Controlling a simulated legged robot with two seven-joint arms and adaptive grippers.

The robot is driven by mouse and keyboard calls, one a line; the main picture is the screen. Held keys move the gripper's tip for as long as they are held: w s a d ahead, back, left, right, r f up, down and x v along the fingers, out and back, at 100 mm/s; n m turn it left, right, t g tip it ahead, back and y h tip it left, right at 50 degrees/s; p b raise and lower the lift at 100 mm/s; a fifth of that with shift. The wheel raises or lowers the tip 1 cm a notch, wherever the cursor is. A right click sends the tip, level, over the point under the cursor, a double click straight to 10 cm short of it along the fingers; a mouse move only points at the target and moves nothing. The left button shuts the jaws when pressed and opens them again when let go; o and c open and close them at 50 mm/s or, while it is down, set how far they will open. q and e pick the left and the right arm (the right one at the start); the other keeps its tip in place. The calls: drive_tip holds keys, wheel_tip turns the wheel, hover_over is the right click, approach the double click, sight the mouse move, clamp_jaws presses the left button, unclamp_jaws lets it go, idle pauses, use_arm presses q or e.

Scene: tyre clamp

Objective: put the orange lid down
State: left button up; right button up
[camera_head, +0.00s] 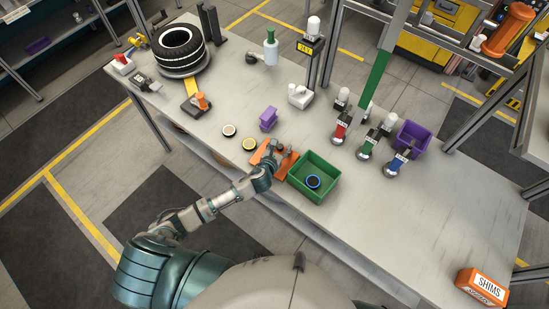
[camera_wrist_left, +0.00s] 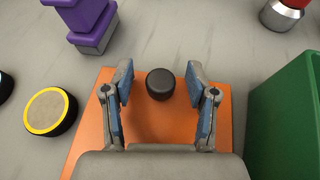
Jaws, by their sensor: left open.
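The orange lid (camera_head: 288,163) lies flat on the table, just left of the green bin (camera_head: 328,196). In the left wrist view the lid (camera_wrist_left: 150,128) fills the middle, with a round black knob (camera_wrist_left: 160,84) on top. My left gripper (camera_head: 276,149) is over the lid. In the left wrist view its two blue-padded fingers (camera_wrist_left: 160,92) are spread, one to each side of the knob, with gaps between pads and knob. The gripper's palm hides the lid's near part. My right gripper is not in view.
A round blue-rimmed black piece (camera_head: 313,182) lies in the green bin. A yellow-rimmed disc (camera_head: 249,144) and a purple block (camera_head: 268,118) stand near the lid. Coloured clamps and a purple bin (camera_head: 411,139) are to the right. The table's front right is clear up to the SHIMS box (camera_head: 482,287).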

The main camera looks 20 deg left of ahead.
use_arm(q)
clamp_jaws()
idle(0.3)
